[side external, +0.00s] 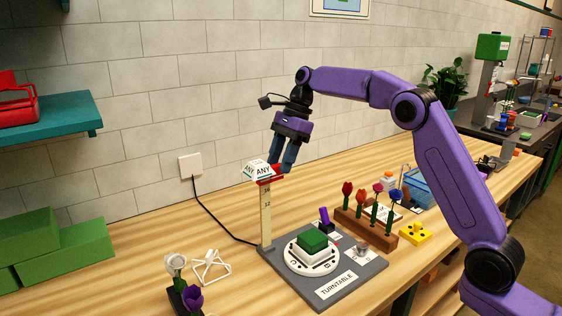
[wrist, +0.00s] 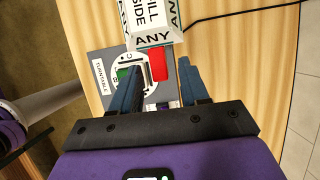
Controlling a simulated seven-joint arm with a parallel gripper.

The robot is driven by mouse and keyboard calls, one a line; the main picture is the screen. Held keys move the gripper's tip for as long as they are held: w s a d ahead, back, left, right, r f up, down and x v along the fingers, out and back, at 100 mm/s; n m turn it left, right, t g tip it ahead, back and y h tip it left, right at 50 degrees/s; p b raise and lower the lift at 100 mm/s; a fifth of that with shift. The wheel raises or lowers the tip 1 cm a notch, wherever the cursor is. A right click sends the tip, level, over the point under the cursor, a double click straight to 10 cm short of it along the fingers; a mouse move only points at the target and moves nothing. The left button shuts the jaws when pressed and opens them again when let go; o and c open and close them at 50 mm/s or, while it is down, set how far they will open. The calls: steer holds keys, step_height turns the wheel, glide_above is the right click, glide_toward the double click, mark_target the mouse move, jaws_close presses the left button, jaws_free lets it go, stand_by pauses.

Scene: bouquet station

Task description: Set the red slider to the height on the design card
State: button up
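The red slider (side external: 270,180) is near the top of an upright pale post (side external: 266,220) with dark scale marks. It also shows in the wrist view (wrist: 158,65). My gripper (side external: 280,167) is tilted down at the slider from above right. In the wrist view its two blue fingers (wrist: 160,68) are apart, with the red slider between them and gaps visible at both sides. A white block lettered "ANY" (side external: 258,170) sits at the post's top and hides part of it. I cannot tell which card is the design card; no height is readable.
The grey turntable base (side external: 335,290) carries a white disc with a green block (side external: 312,241). A wooden flower rack (side external: 365,229) with a white card (side external: 383,212) stands to the right.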

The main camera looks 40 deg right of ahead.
steer(key=v, duration=0.7)
steer(key=shift+r, duration=0.2)
stand_by(0.4)
stand_by(0.5)
steer(key=s+a+f+n+h, duration=0.1)
steer(key=s+a+f+n, duration=0.2)
steer(key=s+a+n, duration=0.5)
steer(key=s+a+f+n+h, duration=0.1)
steer(key=s+f+n, duration=0.1)
steer(key=s+n, duration=0.65)
steer(key=s+d+f+n, duration=0.3)
steer(key=s+f+n, duration=0.1)
steer(key=s, duration=0.5)
steer(key=s+d+f+n+h, duration=0.1)
steer(key=s+d+f+n, duration=0.3)
steer(key=s, duration=0.5)
steer(key=s+d+f+n+h, duration=0.1)
steer(key=s+d+f+n, duration=0.2)
steer(key=s+n, duration=0.3)
steer(key=s+f, duration=0.1)
steer(key=s, duration=0.1)
steer(key=shift+s+d, duration=0.35)
steer(key=shift+s, duration=0.05)
